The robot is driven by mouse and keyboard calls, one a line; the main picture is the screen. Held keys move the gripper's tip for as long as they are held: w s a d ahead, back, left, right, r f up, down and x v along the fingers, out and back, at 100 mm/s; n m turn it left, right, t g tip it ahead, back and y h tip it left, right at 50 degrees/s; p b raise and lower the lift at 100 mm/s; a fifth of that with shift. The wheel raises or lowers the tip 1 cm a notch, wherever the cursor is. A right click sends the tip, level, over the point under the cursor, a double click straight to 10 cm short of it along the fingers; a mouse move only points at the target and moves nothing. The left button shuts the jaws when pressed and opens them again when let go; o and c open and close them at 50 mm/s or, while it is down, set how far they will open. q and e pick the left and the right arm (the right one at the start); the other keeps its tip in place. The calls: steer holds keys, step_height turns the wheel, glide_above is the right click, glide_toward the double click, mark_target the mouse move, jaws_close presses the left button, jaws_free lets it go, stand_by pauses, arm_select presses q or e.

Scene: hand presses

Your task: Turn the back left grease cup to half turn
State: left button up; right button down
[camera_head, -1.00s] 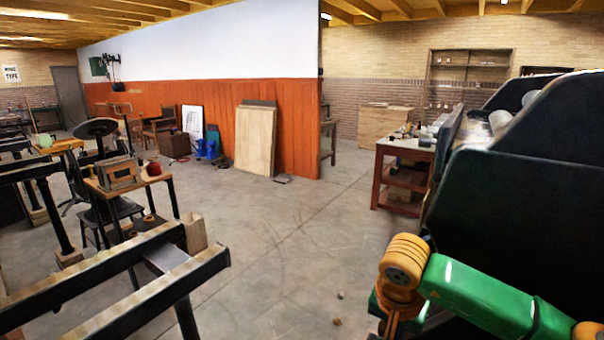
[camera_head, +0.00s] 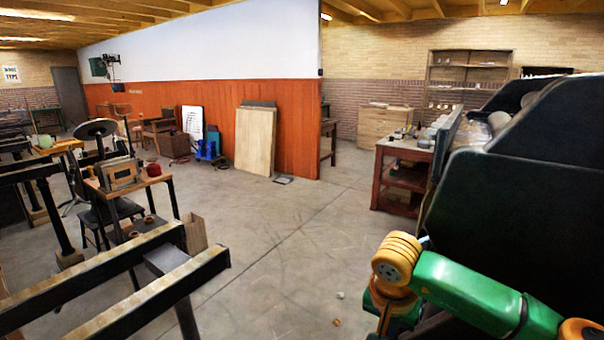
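I cannot make out any grease cup in this view. A large dark machine (camera_head: 520,225) fills the right side, with tall black panels, and may hide parts behind it. My green and orange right arm (camera_head: 465,287) comes in from the lower right in front of this machine. Its orange joint sits at the left end, and the arm bends down out of the picture there. The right gripper's fingers do not show. My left arm and gripper are not in view.
Black rails of a press (camera_head: 150,300) stand at the lower left. A small wooden stand (camera_head: 105,185) carries a box and a red item. A wooden table (camera_head: 400,175) with small items stands beyond the dark machine. The middle concrete floor is open, with small bits on it.

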steer(key=shift+w+a, duration=0.4)
steer(key=shift+a, duration=0.15)
steer(key=shift+w+a, duration=0.15)
steer(key=shift+a, duration=0.1)
stand_by(0.4)
